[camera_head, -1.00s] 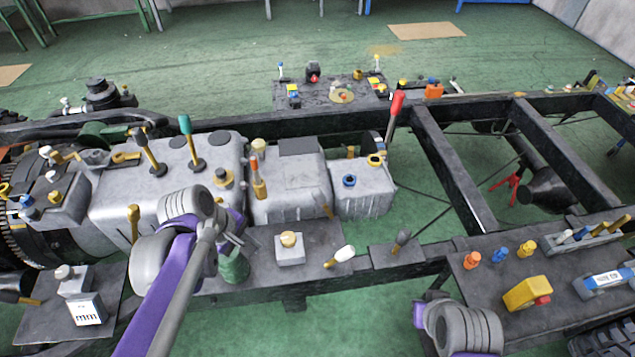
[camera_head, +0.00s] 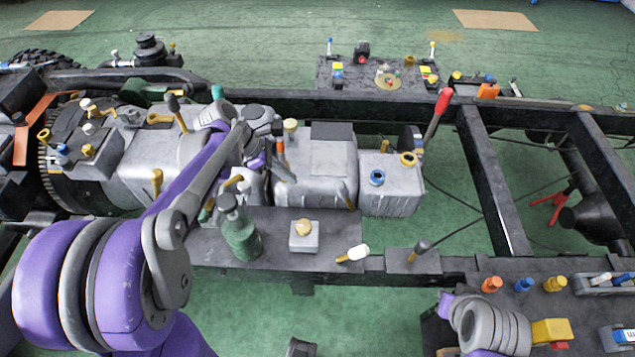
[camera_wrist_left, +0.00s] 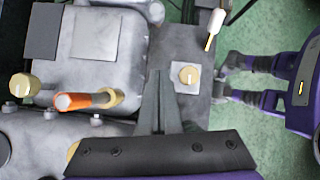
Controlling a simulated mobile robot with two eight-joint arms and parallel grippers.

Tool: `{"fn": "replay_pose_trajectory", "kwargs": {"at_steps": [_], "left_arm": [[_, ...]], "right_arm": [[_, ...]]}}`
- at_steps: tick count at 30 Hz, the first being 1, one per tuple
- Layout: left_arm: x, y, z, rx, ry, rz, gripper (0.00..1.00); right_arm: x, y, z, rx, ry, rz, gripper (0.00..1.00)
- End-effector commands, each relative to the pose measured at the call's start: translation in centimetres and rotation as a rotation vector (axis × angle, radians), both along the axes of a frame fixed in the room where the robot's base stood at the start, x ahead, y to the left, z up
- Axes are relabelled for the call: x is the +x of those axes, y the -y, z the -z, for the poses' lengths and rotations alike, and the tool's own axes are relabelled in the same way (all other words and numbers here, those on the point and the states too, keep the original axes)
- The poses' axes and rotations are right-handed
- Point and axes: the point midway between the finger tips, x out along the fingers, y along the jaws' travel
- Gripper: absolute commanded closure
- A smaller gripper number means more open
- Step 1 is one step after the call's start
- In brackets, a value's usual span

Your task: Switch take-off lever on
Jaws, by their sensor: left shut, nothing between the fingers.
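Several levers stand on the chassis, and I cannot tell from a label which is the take-off lever. An orange-tipped lever (camera_head: 280,150) stands at the gearbox; in the left wrist view it lies left of my fingers (camera_wrist_left: 85,100). A long red-handled lever (camera_head: 437,113) stands farther right. A white-knobbed lever (camera_head: 355,253) lies low on the front plate and also shows in the wrist view (camera_wrist_left: 215,22). My right gripper is out of view.
A white box with a yellow knob (camera_head: 303,240) and a green bottle-shaped part (camera_head: 240,235) sit on the front plate. A yellow-ringed silver tank (camera_head: 390,190) stands right of the gearbox. Black frame rails (camera_head: 490,180) run right. Part of my right arm shows at lower right.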

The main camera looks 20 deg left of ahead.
Motion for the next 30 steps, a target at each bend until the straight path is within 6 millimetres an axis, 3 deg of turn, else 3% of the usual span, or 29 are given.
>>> {"fn": "replay_pose_trajectory", "kwargs": {"at_steps": [5, 16, 21, 30], "left_arm": [[0.4, 1.2, 1.8, 0.0, 0.0, 0.004, 1.0], [2.0, 5.3, 8.3, 0.001, 0.0, 0.004, 1.0], [3.2, 7.4, 7.0, 0.001, 0.003, 0.004, 1.0], [3.7, 8.5, 6.7, 0.001, 0.0, 0.001, 1.0]], "right_arm": [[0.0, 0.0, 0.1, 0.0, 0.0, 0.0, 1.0], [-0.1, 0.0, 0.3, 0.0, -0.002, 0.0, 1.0], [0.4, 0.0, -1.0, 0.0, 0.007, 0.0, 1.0], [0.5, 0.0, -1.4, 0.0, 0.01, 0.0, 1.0]]}}
